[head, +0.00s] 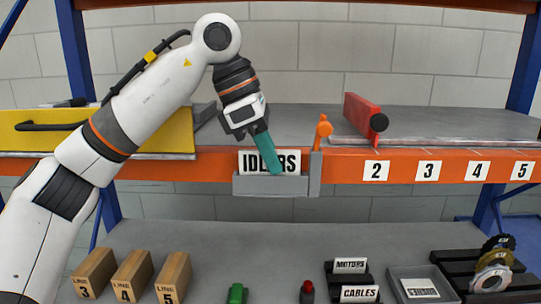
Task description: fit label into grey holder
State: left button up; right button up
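The white label (249,162) with black letters that seem to read "IDLERS" stands upright at the grey holder (270,186) on the orange shelf beam. Its lower edge meets the holder's front lip; how deep it sits is hidden. My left gripper (276,171) comes down from above. Its teal finger lies across the front of the label and covers its middle letters. Only one finger shows clearly, so I cannot tell whether it grips the label. My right gripper is not in view.
An orange lever (323,131) stands at the holder's right end. A red part (361,112) lies on the upper shelf, with number tags (376,171) along the beam. Below are wooden blocks (132,277), a "CABLES" label (360,294), a grey tray (399,280) and round discs (492,277).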

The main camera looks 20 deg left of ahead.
pick_arm(q)
jog(key=shift+o, duration=0.2)
jog(key=shift+w+f+g, duration=0.1)
jog(key=shift+f+g, duration=0.2)
jog(key=shift+f, duration=0.55)
jog(key=shift+d, duration=0.1)
jog(key=shift+r, duration=0.4)
jog(key=v, duration=0.6)
jog(key=shift+d+r, duration=0.15)
jog(key=shift+r, duration=0.25)
jog(key=v, duration=0.2)
jog(key=p+v, duration=0.1)
jog(key=v, duration=0.2)
jog(key=shift+s+r, duration=0.15)
jog(key=shift+s, duration=0.1)
jog(key=shift+a+r, duration=0.3)
jog(key=shift+r, duration=0.25)
